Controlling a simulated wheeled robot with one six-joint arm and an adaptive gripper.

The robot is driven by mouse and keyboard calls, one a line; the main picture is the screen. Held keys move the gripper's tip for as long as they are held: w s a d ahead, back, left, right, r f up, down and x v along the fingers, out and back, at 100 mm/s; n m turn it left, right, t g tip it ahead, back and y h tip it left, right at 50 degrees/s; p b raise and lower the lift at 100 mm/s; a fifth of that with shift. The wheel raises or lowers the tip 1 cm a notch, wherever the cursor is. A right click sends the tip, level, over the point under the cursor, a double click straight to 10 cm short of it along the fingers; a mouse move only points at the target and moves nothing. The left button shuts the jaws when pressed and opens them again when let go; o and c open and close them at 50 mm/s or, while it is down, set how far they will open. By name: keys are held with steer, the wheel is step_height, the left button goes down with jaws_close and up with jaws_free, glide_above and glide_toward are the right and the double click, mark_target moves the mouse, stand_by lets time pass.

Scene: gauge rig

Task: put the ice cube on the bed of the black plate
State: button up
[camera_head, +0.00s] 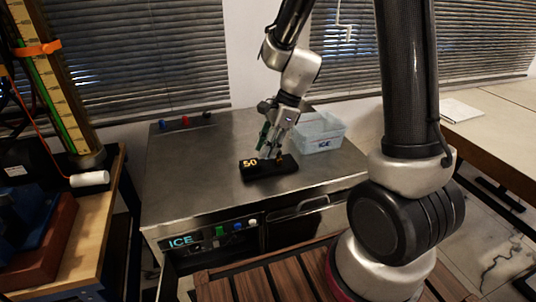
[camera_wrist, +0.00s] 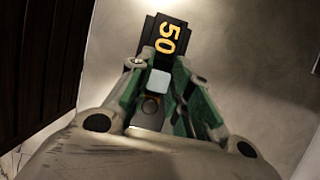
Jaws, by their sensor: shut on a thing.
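The black plate (camera_head: 284,168) lies on the steel top of the ice cabinet, with a yellow "50" at its left end. In the wrist view the plate (camera_wrist: 148,38) runs under my fingers, with the "50" beyond the fingertips and a round mark on the nearer side. My gripper (camera_head: 271,154) is over the plate, pointing down. In the wrist view my gripper (camera_wrist: 158,66) is shut on the pale ice cube (camera_wrist: 156,81), which sits between its green fingers above the plate. I cannot tell whether the cube touches the bed. In the head view the cube is not clear.
Small red and blue knobs (camera_head: 185,121) sit at the back left of the cabinet top (camera_head: 200,170). The left part of the top is clear.

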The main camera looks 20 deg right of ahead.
steer(key=shift+f, duration=1.35)
steer(key=shift+f, duration=0.2)
steer(key=o, duration=0.7)
